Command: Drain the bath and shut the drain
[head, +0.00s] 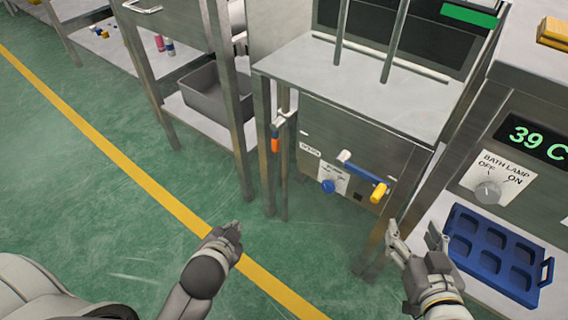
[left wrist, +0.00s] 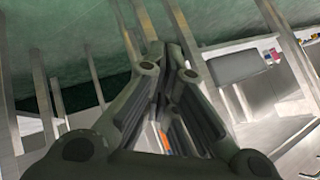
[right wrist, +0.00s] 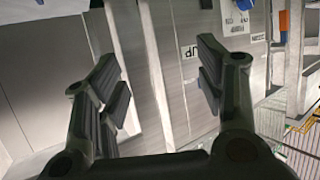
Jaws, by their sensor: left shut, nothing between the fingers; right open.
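A valve with an orange handle (head: 275,144) hangs on a pipe at the left side of the steel cabinet (head: 345,135); a bit of orange (left wrist: 164,138) also shows in the left wrist view. I cannot tell if the valve is open. The cabinet front has a blue knob (head: 328,186), a blue lever with a yellow grip (head: 379,192) and a small label. My left gripper (head: 234,232) is shut and empty, below and left of the valve. My right gripper (head: 412,236) is open and empty, below and right of the yellow grip. The bath water is not visible.
At the right, a panel shows 39 C (head: 540,140) above a bath lamp dial (head: 487,193). A blue tray (head: 495,250) with several pockets lies on a low shelf below. A grey bin (head: 205,92) sits on a shelf at the left. The green floor ahead is clear.

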